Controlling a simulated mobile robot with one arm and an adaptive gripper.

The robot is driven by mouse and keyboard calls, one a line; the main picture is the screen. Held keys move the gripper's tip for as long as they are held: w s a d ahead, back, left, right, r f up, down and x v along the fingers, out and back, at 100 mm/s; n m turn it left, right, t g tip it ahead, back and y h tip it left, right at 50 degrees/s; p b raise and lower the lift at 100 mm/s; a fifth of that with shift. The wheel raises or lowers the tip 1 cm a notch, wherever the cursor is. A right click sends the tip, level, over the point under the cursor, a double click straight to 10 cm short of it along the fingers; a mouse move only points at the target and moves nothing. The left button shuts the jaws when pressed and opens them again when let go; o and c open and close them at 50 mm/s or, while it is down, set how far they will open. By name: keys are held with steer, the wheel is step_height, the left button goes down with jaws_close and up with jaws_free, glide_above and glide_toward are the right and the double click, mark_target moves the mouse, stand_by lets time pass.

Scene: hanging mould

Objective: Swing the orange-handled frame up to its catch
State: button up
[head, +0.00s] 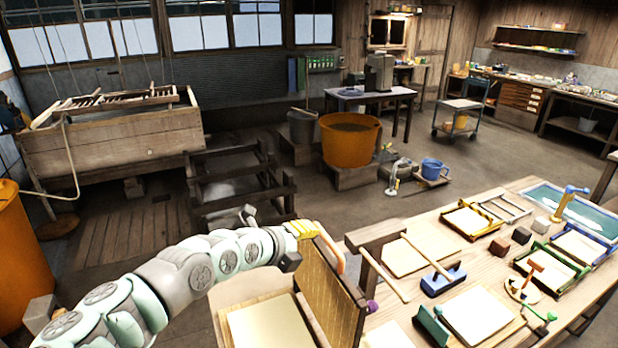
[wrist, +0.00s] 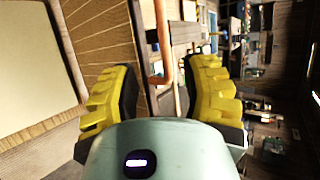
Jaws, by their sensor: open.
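The frame (head: 330,290) is a brown slatted panel standing steeply raised beside a pale sheet on the bench. Its orange handle (head: 332,246) curves off the upper edge. My gripper (head: 302,230) is just left of the handle at the frame's top. In the wrist view my gripper (wrist: 158,75) is open, with yellow fingers spread on both sides of the orange handle (wrist: 161,40); contact cannot be told. The slatted frame also shows there (wrist: 98,38). A wooden post with a crossbar (head: 385,238) stands right of the frame; I cannot make out a catch on it.
A pale sheet on a board (head: 268,328) lies left of the frame's lower edge. A purple knob (head: 372,306) is close to the right. The bench (head: 450,285) further right holds small frames, a blue block (head: 443,281) and tools. Open floor lies behind.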

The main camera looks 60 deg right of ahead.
steer(key=shift+v, duration=1)
